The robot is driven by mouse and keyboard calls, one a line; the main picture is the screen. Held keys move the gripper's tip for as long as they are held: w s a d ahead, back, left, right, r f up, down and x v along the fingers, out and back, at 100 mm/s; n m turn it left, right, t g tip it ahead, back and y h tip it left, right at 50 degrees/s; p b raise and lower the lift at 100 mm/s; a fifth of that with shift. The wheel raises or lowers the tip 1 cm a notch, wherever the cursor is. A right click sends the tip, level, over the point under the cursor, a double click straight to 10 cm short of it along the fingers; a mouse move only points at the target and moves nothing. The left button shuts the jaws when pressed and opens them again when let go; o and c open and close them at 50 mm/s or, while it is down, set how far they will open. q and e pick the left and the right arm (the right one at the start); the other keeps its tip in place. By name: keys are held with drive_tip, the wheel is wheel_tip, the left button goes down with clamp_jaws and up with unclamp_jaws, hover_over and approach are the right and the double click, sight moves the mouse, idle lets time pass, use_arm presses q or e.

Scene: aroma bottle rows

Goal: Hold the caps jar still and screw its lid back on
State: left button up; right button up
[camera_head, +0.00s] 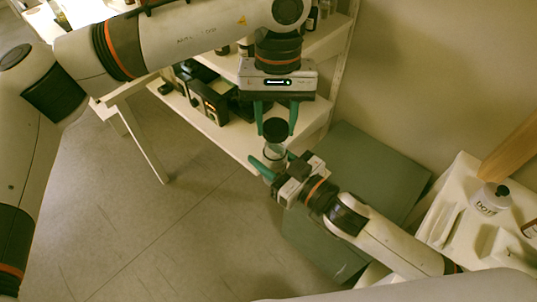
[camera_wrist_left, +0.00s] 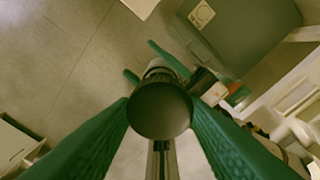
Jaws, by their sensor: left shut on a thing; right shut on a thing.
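My left gripper (camera_head: 276,131) points down and is shut on the dark round lid (camera_head: 275,127). In the left wrist view the lid (camera_wrist_left: 160,110) sits between the green fingers. The caps jar (camera_head: 274,151), clear and small, is directly below the lid in the head view. My right gripper (camera_head: 273,164) comes from the lower right and is shut on the jar, its green fingers on either side. The jar looks upright. In the left wrist view the lid mostly hides the jar (camera_wrist_left: 158,66). I cannot tell whether lid and jar rim touch.
A white shelf unit (camera_head: 325,38) with dark devices and bottles stands behind my left gripper. A grey-green cabinet (camera_head: 365,165) is behind my right arm. A white tray table (camera_head: 455,205) with a labelled bottle (camera_head: 490,198) is at the right. The floor at left is clear.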

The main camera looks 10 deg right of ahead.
sight(275, 163)
use_arm(q)
drive_tip(key=shift+f, duration=0.7)
drive_tip(key=shift+s, duration=0.1)
drive_tip(key=shift+f, duration=0.95)
drive_tip(key=shift+f, duration=0.55)
drive_tip(key=m, duration=0.7)
drive_tip(key=shift+y, duration=0.4)
drive_tip(key=m+t, duration=0.1)
drive_tip(key=m, duration=0.5)
drive_tip(key=shift+m, duration=0.3)
